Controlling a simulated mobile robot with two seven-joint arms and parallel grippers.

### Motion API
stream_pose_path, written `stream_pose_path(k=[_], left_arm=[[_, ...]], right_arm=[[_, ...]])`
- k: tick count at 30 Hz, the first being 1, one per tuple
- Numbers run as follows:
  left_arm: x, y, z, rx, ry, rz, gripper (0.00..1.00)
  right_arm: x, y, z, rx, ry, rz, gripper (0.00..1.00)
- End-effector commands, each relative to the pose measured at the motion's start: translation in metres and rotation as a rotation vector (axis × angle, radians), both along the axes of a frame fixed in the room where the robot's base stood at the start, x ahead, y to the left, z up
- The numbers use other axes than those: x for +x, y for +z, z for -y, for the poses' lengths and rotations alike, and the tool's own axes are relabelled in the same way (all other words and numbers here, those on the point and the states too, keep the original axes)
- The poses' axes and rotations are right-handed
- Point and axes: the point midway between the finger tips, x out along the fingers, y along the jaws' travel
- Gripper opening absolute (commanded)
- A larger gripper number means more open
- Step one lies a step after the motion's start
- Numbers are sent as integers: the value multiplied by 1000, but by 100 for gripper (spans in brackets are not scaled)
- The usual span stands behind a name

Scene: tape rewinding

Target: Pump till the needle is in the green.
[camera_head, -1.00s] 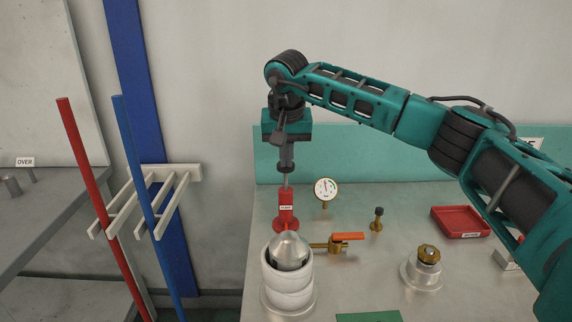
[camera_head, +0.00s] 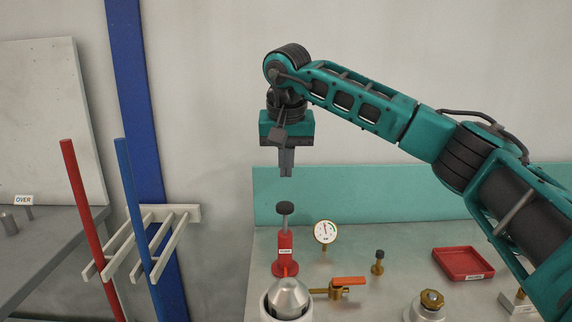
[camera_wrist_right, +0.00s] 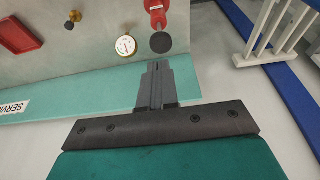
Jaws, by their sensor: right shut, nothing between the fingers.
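The red pump (camera_head: 285,256) stands upright on the bench, with its rod and black knob (camera_head: 285,208) raised above the body. The round gauge (camera_head: 325,232) stands just right of it, its needle pointing roughly upward; it is too small to tell whether the needle is in the green. My right gripper (camera_head: 286,176) is shut and empty, pointing down above the knob with a clear gap. In the right wrist view, the closed fingers (camera_wrist_right: 158,66) lie near the black knob (camera_wrist_right: 161,42), with the gauge (camera_wrist_right: 125,46) beside it. My left gripper is not in view.
An orange-handled valve (camera_head: 345,284), a small brass fitting (camera_head: 378,264) and a red tray (camera_head: 463,263) stand right of the pump. A metal cone (camera_head: 289,296) is in front. A rack (camera_head: 140,222) with red and blue poles stands left.

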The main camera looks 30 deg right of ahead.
Motion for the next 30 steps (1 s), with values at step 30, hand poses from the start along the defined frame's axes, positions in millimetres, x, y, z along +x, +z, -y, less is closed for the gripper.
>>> stream_pose_path(k=[30], left_arm=[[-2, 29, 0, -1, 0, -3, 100]], right_arm=[[13, 55, 3, 0, 2, -10, 0]])
